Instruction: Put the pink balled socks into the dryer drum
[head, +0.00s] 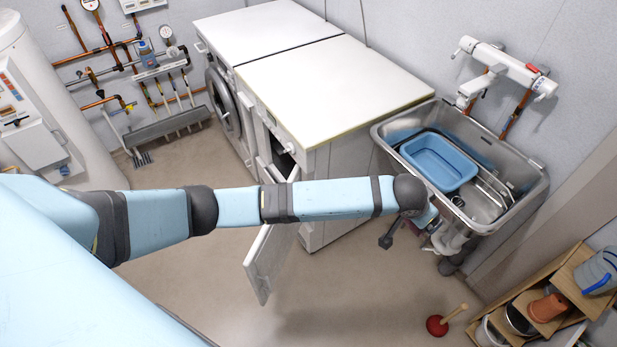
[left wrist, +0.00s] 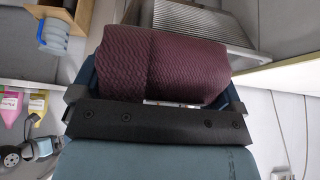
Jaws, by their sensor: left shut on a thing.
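My left gripper (left wrist: 155,88) is shut on a rolled, ribbed fabric bundle, the balled socks (left wrist: 165,60), which looks dark plum rather than bright pink in the left wrist view. In the head view my left arm reaches right across the room, and its hand is by the front of the sink; the socks cannot be made out clearly there. A white front appliance (head: 290,135) has its door (head: 270,262) swung open toward the floor, with a dark opening partly showing beside it. My right gripper is not in view.
A second machine with a round door (head: 222,100) stands behind the appliance. The steel sink (head: 513,207) holds a blue basin (head: 440,160). A wooden shelf (head: 515,300) with pots and a red plunger (head: 437,325) are at lower right. Floor is clear around the open door.

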